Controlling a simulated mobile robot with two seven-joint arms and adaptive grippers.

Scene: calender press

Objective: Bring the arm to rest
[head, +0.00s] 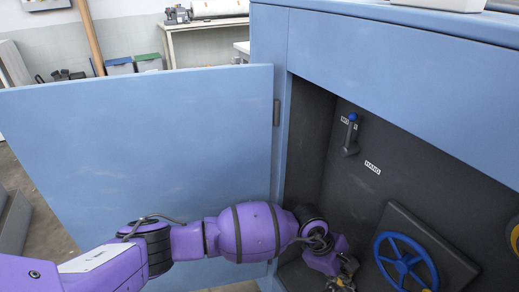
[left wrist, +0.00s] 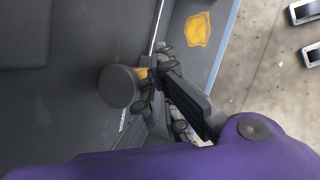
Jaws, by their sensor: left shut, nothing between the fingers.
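My left arm (head: 245,232) is purple and reaches from the lower left across the open cabinet door into the cabinet. My left gripper (head: 345,275) is at the lower edge of the head view, inside the cabinet opening and left of the blue handwheel (head: 405,262). In the left wrist view the dark fingers (left wrist: 155,85) are shut with nothing between them. A dark round piece (left wrist: 118,86) shows beside them; I cannot tell what it is. My right gripper is not in view.
The blue door (head: 135,140) stands open on the left of the blue cabinet (head: 400,65). On the dark inner panel, a lever with a blue knob (head: 352,118) stands above a "HAND" label (head: 372,167). A bench (head: 205,25) is at the back.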

